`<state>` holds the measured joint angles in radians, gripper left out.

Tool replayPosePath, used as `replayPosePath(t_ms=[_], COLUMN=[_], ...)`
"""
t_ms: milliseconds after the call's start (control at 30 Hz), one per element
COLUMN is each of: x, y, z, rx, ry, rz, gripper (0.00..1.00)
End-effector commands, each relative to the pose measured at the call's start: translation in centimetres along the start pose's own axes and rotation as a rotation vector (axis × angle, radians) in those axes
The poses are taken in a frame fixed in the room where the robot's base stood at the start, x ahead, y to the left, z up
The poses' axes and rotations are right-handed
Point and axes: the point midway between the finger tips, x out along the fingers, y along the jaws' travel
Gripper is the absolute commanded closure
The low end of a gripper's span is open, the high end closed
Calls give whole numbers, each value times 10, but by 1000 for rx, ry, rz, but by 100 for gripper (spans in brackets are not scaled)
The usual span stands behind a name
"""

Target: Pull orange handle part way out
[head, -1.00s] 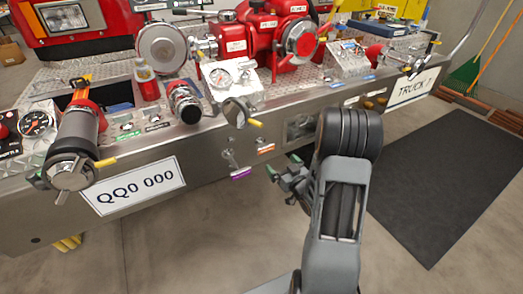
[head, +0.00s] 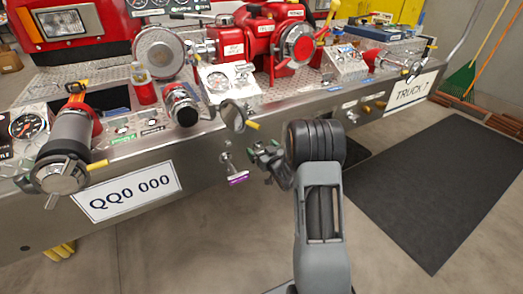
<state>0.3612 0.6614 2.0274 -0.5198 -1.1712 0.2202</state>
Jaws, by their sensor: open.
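The orange handle is not distinguishable now in the head view. My gripper (head: 257,154) covers the place on the bumper's front face (head: 205,165) where an orange piece showed earlier. My gripper is open, its fingers pointing left toward that front face. I cannot tell whether the fingers are around the orange handle or touching it. A purple handle (head: 238,178) hangs just left of and below my gripper, on a stem from the bumper face.
A capped outlet with a yellow lever (head: 234,116) sits above and left of my gripper. White plates reading QQ0 000 (head: 127,191) and TRUCK 7 (head: 411,92) are on the bumper. The floor in front is clear, with a dark mat (head: 440,190).

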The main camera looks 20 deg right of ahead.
Motion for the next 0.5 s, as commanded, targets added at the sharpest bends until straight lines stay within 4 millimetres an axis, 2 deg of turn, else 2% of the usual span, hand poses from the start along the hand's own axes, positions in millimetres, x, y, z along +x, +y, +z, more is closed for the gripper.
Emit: replayPosePath(t_ms=[367,500], x=[4,4], y=[0,0], z=[0,0], rx=[0,0], ry=[0,0], rz=[0,0], gripper=[0,13])
